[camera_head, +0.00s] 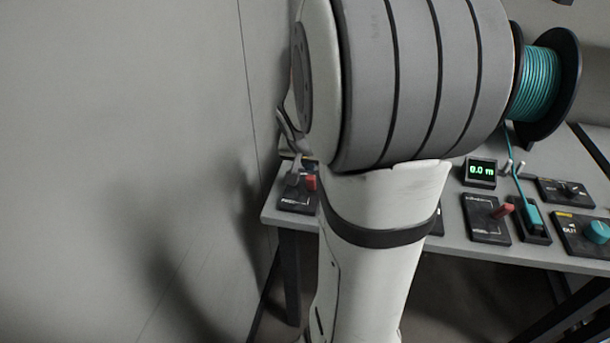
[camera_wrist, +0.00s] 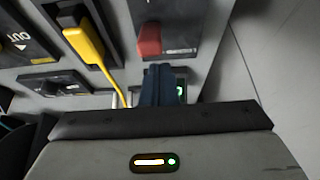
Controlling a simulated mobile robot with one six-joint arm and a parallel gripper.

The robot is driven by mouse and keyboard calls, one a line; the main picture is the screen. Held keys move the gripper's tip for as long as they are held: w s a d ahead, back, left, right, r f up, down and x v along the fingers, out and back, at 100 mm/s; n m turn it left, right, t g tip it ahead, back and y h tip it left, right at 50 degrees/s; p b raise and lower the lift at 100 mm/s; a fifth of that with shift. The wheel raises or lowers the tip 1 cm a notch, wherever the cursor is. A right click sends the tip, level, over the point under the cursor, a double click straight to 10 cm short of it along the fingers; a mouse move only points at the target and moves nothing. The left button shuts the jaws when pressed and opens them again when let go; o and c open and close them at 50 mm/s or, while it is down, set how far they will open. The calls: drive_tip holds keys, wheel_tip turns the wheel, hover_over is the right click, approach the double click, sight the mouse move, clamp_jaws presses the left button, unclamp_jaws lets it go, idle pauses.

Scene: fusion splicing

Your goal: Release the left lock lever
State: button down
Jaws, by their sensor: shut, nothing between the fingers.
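The left lock lever shows a red handle (camera_head: 311,183) on a dark base plate (camera_head: 297,202) at the table's left end, partly hidden behind my arm. In the wrist view the red handle (camera_wrist: 149,40) stands out from its dark plate (camera_wrist: 180,30). My gripper (camera_wrist: 157,70) is shut and empty, its dark fingertips together close to the near end of the red handle. I cannot tell whether they touch it. In the head view my gripper (camera_head: 292,178) is partly visible beside the handle; my arm hides the rest.
A second red lever (camera_head: 502,211) and a teal connector (camera_head: 533,216) sit further right on the table (camera_head: 460,247). Behind them are a length display (camera_head: 480,171) and a teal spool (camera_head: 540,82). A yellow connector (camera_wrist: 85,42) stands beside the lever plate. A wall (camera_head: 120,150) is close on the left.

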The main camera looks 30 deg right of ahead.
drive_tip(key=shift+w+d+r, duration=0.1)
drive_tip(key=shift+w+d, duration=0.1)
drive_tip(key=shift+s+d+r+p, duration=0.1)
drive_tip(key=shift+r+p, duration=0.45)
drive_tip(key=shift+r, duration=0.3)
drive_tip(key=w+d+r+p, duration=0.2)
drive_tip(key=w+d, duration=0.1)
drive_tip(key=s+a+r, duration=0.5)
drive_tip(key=r, duration=0.2)
idle(0.4)
